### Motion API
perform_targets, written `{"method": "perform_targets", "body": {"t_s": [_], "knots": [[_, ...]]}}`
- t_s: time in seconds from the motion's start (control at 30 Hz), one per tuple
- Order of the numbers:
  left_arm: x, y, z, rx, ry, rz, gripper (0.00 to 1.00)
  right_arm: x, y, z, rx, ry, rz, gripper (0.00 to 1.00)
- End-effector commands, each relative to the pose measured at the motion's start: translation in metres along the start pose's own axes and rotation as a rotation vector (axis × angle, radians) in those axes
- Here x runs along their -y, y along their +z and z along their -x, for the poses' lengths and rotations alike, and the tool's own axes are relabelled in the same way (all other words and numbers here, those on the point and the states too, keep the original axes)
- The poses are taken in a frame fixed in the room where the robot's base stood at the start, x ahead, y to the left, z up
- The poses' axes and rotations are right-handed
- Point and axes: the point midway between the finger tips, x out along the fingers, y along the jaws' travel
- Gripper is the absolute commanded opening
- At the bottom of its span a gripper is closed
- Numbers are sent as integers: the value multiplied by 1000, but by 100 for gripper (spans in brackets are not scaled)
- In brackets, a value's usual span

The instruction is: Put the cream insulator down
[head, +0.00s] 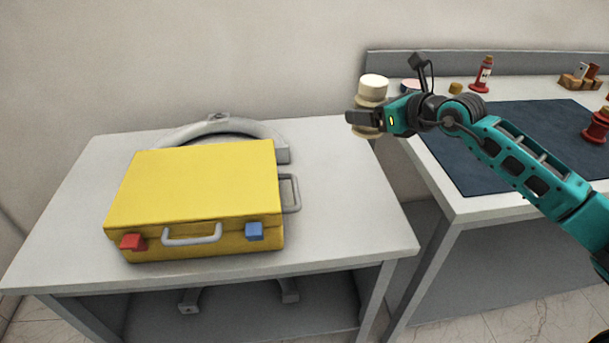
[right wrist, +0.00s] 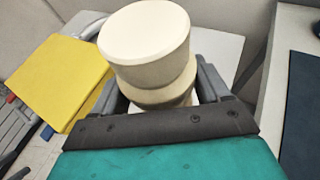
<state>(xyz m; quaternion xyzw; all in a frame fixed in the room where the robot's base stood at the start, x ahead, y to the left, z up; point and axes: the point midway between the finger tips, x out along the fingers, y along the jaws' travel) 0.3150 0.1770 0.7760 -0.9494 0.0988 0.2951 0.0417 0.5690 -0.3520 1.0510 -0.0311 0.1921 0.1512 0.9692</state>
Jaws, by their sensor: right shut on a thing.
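The cream insulator (head: 373,88) is a stubby ribbed cylinder with a flat round top. My right gripper (head: 366,117) is shut around its middle and holds it roughly upright near the right rear corner of the left table. In the right wrist view the insulator (right wrist: 146,45) sits between the two fingers of my right gripper (right wrist: 165,90). Its lower end is partly hidden by the gripper, and I cannot tell whether it touches the table. My left gripper is not in view.
A yellow case (head: 195,185) lies on the left grey table (head: 345,215), with a grey curved part (head: 215,125) behind it. The table is bare right of the case. The right table has a dark mat (head: 500,135), red insulators (head: 482,75) and a small wooden holder (head: 580,80).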

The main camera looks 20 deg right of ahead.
Motion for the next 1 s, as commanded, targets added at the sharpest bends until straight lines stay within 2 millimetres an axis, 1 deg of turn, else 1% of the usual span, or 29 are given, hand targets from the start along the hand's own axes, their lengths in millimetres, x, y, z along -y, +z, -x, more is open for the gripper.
{"method": "perform_targets", "body": {"t_s": [0.07, 0.17, 0.5, 0.63, 0.7, 0.93, 1.0], "knots": [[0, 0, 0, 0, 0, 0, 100, -1, -6, -3, 0, 2, -2, 30], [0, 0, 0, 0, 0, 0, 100, -1, -24, -10, -3, 3, -4, 30], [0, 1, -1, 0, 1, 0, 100, -1, -107, -44, -1, 2, -4, 30], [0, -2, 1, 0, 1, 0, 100, -1, -132, -55, -1, 1, -3, 30], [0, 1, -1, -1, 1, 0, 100, -1, -141, -59, 2, 2, -3, 30], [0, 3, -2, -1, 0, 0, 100, -1, -152, -63, 2, 2, -2, 30], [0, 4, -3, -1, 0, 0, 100, -2, -159, -66, 2, 2, -2, 30]]}}
